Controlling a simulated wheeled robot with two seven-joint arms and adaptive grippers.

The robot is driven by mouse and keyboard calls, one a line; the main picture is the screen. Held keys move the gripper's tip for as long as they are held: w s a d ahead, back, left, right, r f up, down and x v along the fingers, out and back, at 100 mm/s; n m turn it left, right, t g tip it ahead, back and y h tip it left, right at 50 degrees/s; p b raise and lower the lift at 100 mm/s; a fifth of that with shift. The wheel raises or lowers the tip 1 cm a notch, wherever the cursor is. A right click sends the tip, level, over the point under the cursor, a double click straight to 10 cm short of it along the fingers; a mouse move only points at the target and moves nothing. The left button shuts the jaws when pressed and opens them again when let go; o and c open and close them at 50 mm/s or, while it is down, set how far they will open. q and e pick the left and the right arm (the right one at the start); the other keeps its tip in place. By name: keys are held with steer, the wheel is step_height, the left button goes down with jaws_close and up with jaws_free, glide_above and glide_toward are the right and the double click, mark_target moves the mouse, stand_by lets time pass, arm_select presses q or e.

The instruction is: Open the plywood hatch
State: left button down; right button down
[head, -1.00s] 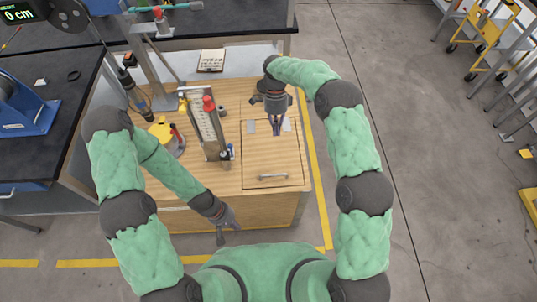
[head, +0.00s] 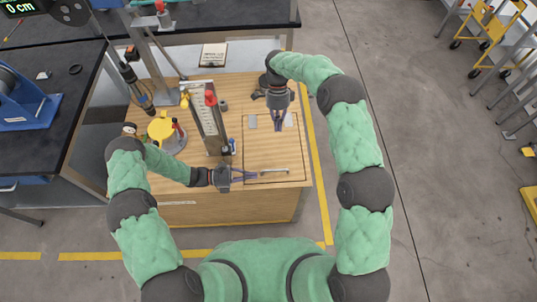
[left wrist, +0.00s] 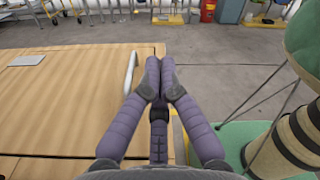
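The plywood hatch (head: 262,145) is a thin-outlined rectangle, flush with the wooden worktop. It looks closed, with two grey hinge plates at its far end. Its pale bar handle (head: 275,171) lies near the front edge. My left gripper (head: 255,175) is low over the hatch's front left part, pointing right toward the handle. In the left wrist view the handle (left wrist: 130,72) is just left of my left fingertips (left wrist: 160,65), which are together with nothing seen between them. My right gripper (head: 279,126) hangs over the hatch's far end; its finger opening is unclear.
A tall gauge stand (head: 208,115) with a red knob stands left of the hatch. A yellow round item (head: 160,128) is farther left. An open notebook (head: 213,55) lies at the back. Clear floor lies to the right of the wooden bench (head: 240,207).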

arm_select(q)
steer(key=w+a+r+n+t+h, duration=0.2)
steer(key=w+r+n+t, duration=0.1)
steer(key=w, duration=0.2)
steer(key=x, duration=0.9)
steer(key=shift+d, duration=0.2)
steer(key=shift+s+r, duration=0.1)
steer(key=shift+r, duration=0.1)
stand_by(0.9)
arm_select(e)
steer(key=c, duration=1.1)
jaws_free()
steer(key=shift+c, duration=0.2)
